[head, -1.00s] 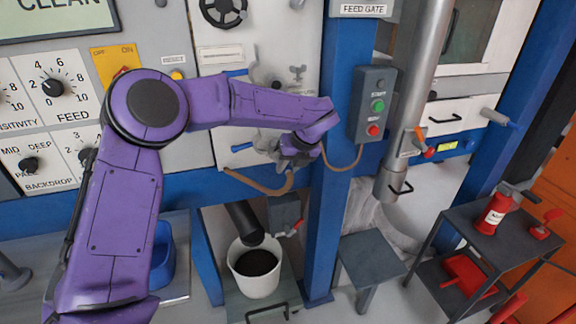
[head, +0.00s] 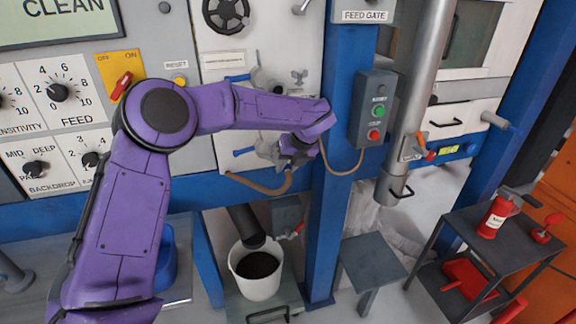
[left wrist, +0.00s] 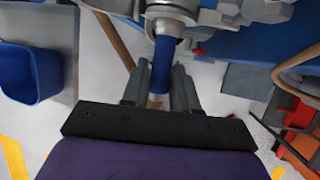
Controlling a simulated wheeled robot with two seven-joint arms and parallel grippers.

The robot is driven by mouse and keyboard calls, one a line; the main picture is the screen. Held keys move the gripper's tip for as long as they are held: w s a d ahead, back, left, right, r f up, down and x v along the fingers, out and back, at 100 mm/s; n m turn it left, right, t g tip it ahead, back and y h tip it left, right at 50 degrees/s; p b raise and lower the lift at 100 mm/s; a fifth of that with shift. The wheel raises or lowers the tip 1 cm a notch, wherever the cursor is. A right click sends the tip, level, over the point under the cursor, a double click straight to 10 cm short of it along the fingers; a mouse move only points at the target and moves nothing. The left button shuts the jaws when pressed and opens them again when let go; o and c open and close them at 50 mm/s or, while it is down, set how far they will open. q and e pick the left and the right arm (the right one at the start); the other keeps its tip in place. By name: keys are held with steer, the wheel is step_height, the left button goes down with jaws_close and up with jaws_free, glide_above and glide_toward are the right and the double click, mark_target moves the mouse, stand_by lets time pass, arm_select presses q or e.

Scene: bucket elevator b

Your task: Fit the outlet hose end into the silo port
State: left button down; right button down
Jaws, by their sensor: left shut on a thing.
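My left gripper (head: 287,152) is at the front of the machine, beside a grey metal fitting (head: 267,150). In the left wrist view, my left gripper (left wrist: 159,82) is shut on a blue cylindrical handle (left wrist: 163,58), which runs up to grey metal parts (left wrist: 165,14). A brown hose (head: 262,189) hangs in a curve below the gripper; its ends are hidden. I cannot tell whether it is the outlet hose. I cannot make out the silo port. My right gripper is not in view.
A dark spout (head: 245,223) points into a white bucket (head: 240,287) of dark material. A blue post (head: 345,150) with a button box (head: 375,108) stands right of my gripper. A metal pipe (head: 420,90) and a dark side table (head: 508,243) are further right.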

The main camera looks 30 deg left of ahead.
arm_select(q)
steer(key=shift+w+a+r, duration=0.1)
steer(key=c, duration=1.1)
jaws_free()
steer(key=o, duration=0.3)
steer(key=shift+a, duration=0.1)
steer(key=b+v, duration=0.1)
steer(key=v, duration=0.9)
steer(key=shift+r+b, duration=0.15)
steer(key=shift+b, duration=0.2)
